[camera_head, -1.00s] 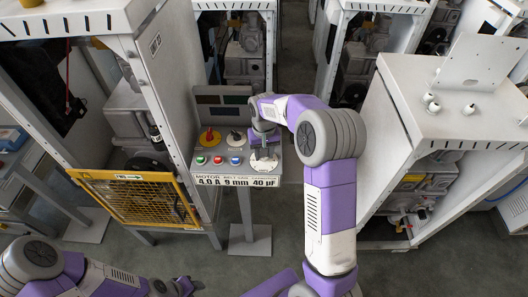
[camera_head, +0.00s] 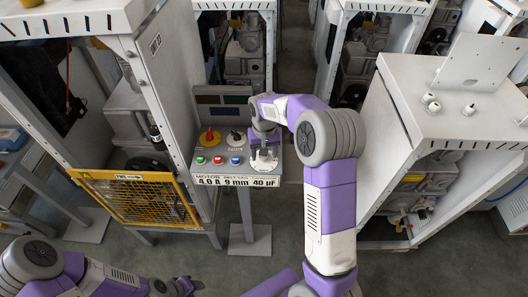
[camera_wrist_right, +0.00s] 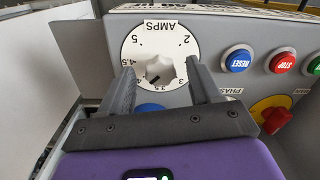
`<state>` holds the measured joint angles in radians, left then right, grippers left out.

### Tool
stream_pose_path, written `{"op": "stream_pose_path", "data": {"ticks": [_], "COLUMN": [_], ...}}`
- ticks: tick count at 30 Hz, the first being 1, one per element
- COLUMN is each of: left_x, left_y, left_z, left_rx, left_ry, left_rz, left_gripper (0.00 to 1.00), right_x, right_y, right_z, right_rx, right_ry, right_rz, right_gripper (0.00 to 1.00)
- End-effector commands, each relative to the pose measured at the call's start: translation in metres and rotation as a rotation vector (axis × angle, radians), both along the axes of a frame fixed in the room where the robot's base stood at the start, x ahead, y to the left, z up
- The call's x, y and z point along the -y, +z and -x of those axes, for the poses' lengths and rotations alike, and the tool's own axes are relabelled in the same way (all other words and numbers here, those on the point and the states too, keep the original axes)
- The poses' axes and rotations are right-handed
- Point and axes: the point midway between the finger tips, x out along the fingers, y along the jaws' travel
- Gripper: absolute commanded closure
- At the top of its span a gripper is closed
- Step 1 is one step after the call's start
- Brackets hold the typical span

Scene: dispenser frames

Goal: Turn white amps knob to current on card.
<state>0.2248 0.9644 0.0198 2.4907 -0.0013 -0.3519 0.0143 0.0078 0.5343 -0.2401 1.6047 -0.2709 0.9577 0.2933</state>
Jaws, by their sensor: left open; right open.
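The white amps knob (camera_wrist_right: 160,69) sits in the middle of a round white dial marked AMPS (camera_wrist_right: 148,35) in the right wrist view. Its black mark points to the lower left, near the 3.5 and 4 side; the exact reading is unclear. My right gripper (camera_wrist_right: 161,72) is open, one finger on each side of the knob, with visible gaps. In the head view the right gripper (camera_head: 264,153) is over the dial and hides much of it. The card (camera_head: 237,181) on the panel's front reads 4.0 A, 9 mm, 40 µF. My left gripper (camera_head: 186,287) is low at the bottom, away from the panel.
A red emergency knob on yellow (camera_head: 209,137) and a black phase knob (camera_head: 235,136) share the panel. Red, green and blue buttons, including the blue reset button (camera_wrist_right: 237,59), lie beside the dial. A yellow mesh guard (camera_head: 135,198) stands left; a grey cabinet (camera_head: 440,110) stands right.

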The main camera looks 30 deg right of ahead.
Motion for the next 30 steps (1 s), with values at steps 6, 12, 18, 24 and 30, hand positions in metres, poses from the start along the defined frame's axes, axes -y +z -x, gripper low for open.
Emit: {"op": "stream_pose_path", "data": {"ticks": [6,12,18,24,30], "left_x": [0.0,0.0,0.0,0.0,0.0], "left_y": [0.002,0.005,0.006,0.006,0.006], "left_z": [0.0,0.0,0.0,0.0,0.0], "left_rx": [0.0,0.0,0.0,0.0,0.0], "left_ry": [0.0,0.0,0.0,0.0,0.0], "left_rz": [0.0,0.0,0.0,0.0,0.0], "left_gripper": [0.57,0.57,0.57,0.57,0.57], "right_x": [0.0,0.0,0.0,0.0,0.0], "right_y": [0.026,0.059,0.075,0.076,0.076], "right_z": [-0.001,-0.001,0.0,0.0,0.0], "right_rx": [0.006,0.005,0.002,0.001,0.001], "right_ry": [0.0,0.0,0.0,0.0,0.0], "right_rz": [0.0,0.0,0.0,-0.001,0.0], "right_gripper": [0.37,0.37,0.37,0.37,0.37]}}
